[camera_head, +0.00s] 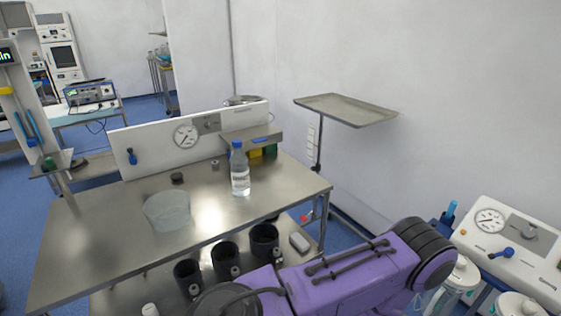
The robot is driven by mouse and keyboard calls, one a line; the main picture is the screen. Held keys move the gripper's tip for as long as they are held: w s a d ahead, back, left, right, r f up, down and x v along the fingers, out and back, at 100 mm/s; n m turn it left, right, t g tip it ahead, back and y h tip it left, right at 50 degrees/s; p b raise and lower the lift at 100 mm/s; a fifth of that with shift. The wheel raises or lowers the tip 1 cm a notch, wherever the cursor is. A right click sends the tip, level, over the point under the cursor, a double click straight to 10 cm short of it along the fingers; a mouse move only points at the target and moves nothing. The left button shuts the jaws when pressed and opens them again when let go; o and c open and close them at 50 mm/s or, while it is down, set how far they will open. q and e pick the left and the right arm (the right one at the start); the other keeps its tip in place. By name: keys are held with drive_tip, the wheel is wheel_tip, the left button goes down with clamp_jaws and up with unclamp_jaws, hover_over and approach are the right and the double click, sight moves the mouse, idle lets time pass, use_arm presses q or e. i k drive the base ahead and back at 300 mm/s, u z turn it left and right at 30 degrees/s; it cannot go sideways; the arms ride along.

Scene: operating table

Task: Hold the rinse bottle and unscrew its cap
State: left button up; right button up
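The rinse bottle (240,180) is clear with a white label and stands upright on the steel table (100,232). Its blue cap (237,145) sits on top of the neck. Neither of my grippers shows in the view, and nothing is touching the bottle. A purple and black arm part of mine crosses the lower right foreground and hides the floor and the front of the lower shelf there.
A translucent bowl (167,212) stands left of the bottle. A white gauge panel (157,139) runs along the table's back edge. Black cups (226,262) stand on a lower level in front. A tray on a stand (347,110) is at the right. Small dark items lie behind the bowl.

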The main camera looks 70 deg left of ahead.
sight(238, 162)
drive_tip(key=z, duration=0.15)
drive_tip(key=k, duration=0.1)
drive_tip(key=u, duration=2.6)
drive_tip(key=k, duration=0.5)
drive_tip(key=z, duration=1.25)
drive_tip(key=i, duration=0.9)
drive_tip(key=u, duration=1.7)
